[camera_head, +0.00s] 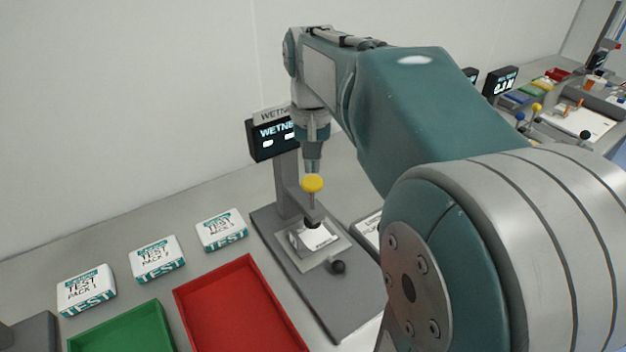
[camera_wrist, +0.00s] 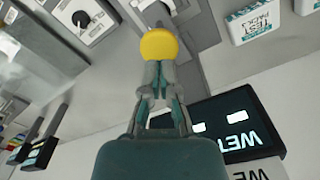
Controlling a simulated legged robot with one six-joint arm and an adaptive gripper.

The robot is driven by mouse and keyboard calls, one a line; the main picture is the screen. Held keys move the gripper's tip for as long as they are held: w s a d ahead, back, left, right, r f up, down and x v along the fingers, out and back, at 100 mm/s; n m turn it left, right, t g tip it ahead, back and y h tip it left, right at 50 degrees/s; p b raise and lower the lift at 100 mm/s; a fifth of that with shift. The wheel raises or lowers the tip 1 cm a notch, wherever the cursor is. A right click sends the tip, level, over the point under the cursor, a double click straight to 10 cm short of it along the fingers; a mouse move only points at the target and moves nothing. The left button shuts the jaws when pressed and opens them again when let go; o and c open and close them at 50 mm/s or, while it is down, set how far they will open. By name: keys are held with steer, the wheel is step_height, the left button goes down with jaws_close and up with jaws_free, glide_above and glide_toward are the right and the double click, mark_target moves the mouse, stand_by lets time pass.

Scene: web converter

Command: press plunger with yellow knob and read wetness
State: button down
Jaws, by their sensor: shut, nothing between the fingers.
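The yellow knob (camera_head: 313,184) tops a thin upright rod on the wetness tester (camera_head: 285,200). My gripper (camera_head: 313,166) points down right above the knob, fingers together and empty. In the wrist view, my gripper's fingertips (camera_wrist: 158,70) are close to the yellow knob (camera_wrist: 159,44); I cannot tell whether they touch it. Below the rod, a white sample (camera_head: 316,237) lies on the tester's plate. The wetness display (camera_head: 268,141) shows dash-like white marks, partly hidden by my arm; the display also appears upside down in the wrist view (camera_wrist: 235,122).
A black ball knob (camera_head: 338,267) sits at the tester's front. A red tray (camera_head: 238,310) and a green tray (camera_head: 125,330) lie to the left. Test packs (camera_head: 221,231) stand behind them. Another bench with a display (camera_head: 500,84) is at the far right. My arm hides much of the right side.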

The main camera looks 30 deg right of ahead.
mark_target(312, 181)
steer(key=shift+f, duration=0.15)
steer(key=shift+f, duration=3.4)
steer(key=shift+r, duration=0.1)
steer(key=shift+r, duration=4.5)
steer(key=s+a+f+n+t, duration=0.5)
steer(key=s+a+f, duration=0.2)
steer(key=s+a, duration=0.3)
steer(key=s, duration=0.2)
steer(key=shift+s+a+n+t, duration=0.3)
steer(key=shift+a, duration=0.1)
